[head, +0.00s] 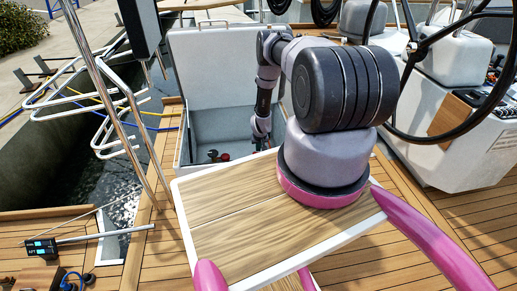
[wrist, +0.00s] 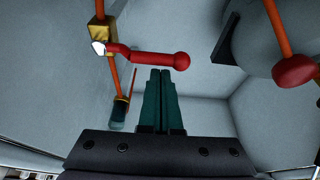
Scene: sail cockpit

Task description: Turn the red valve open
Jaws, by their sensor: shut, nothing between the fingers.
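The red valve handle (wrist: 148,59) shows in the wrist view as a lever with a round knob at its right end. Its left end joins a brass valve body (wrist: 102,32) on an orange pipe. My gripper (wrist: 160,72) is shut and empty, its green fingers pointing up the picture just below the lever near the knob. I cannot tell whether they touch it. In the head view, red parts (head: 222,157) show small inside the open white locker (head: 200,90). My arm reaches down into the locker there, and the fingertips are hidden.
A second red knob (wrist: 295,70) on an orange pipe sits at the right of the wrist view, beside a grey rounded tank (wrist: 262,35). Locker walls stand close around. A black steering wheel (head: 400,110) and console lie to the right in the head view.

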